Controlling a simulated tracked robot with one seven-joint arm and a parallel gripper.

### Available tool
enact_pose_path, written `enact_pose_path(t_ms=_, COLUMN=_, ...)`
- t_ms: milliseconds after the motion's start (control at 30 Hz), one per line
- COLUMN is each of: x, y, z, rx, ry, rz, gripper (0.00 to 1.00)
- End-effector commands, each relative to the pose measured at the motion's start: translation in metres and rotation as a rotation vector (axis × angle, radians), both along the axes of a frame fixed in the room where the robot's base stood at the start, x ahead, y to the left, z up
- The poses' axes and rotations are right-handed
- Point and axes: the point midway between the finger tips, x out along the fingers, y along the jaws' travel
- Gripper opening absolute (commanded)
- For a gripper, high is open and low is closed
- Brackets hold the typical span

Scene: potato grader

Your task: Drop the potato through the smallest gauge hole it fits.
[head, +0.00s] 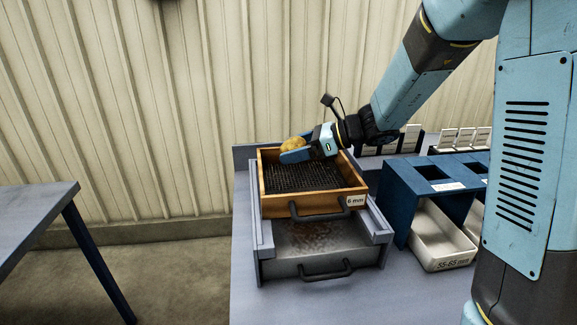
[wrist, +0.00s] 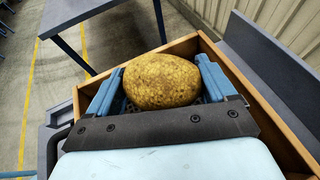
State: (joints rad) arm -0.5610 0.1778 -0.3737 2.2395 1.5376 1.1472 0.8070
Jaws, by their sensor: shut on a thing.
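A brown-yellow potato (head: 293,143) is held by my gripper (head: 294,152) at the back of a wooden sieve tray in the head view. In the wrist view the potato (wrist: 162,81) sits between the two blue fingers of my gripper (wrist: 162,88), which are shut on it. The blue gauge stand (head: 432,172) is to the right of the sieve. It has square holes in its top, two of them visible, and the rest is hidden behind my arm. A white bin (head: 440,240) labelled 55-65 mm stands under it.
The wooden sieve (head: 268,205), marked 6 mm, has a dark mesh floor and rests above a grey metal drawer (head: 320,255). White cards (head: 465,138) stand behind the gauge stand. Another table (head: 35,225) is at the left, across a gap of floor.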

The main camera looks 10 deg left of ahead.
Motion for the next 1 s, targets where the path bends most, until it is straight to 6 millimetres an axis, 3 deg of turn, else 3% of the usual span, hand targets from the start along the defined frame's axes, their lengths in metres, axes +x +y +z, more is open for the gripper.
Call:
enact_pose_path(t_ms=133, x=0.007, y=0.010, z=-0.015, rx=-0.001, ry=0.001, rz=0.002, gripper=0.43)
enact_pose_path(t_ms=433, x=0.013, y=0.018, z=-0.028, rx=-0.001, ry=0.001, rz=0.001, gripper=0.43)
enact_pose_path(t_ms=667, x=0.012, y=0.018, z=-0.055, rx=-0.001, ry=0.000, rz=0.001, gripper=0.43)
enact_pose_path(t_ms=1000, x=0.013, y=0.018, z=-0.058, rx=0.000, ry=-0.001, rz=0.000, gripper=0.43)
